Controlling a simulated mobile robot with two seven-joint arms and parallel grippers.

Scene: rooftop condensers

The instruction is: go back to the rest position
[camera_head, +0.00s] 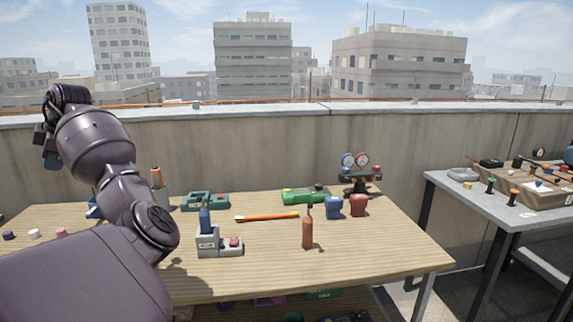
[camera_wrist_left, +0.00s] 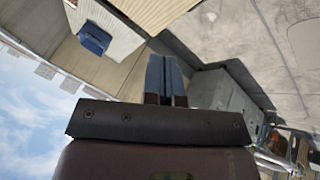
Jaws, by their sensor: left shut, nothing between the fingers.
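My left arm rises from the lower left of the head view and folds over at the wrist. My left gripper (camera_head: 50,160) hangs at the left, above the wooden table (camera_head: 375,262). In the left wrist view, the gripper's two fingers (camera_wrist_left: 166,80) are together with nothing between them. They are clear of any object. My right gripper is in neither view.
The table holds a grey holder (camera_head: 222,250), an orange-brown bottle (camera_head: 308,232), a green tool (camera_head: 303,196), a gauge set (camera_head: 357,170), and blue (camera_head: 334,208) and red (camera_head: 358,206) items. My arm hides its left part. A grey table (camera_head: 530,213) stands right.

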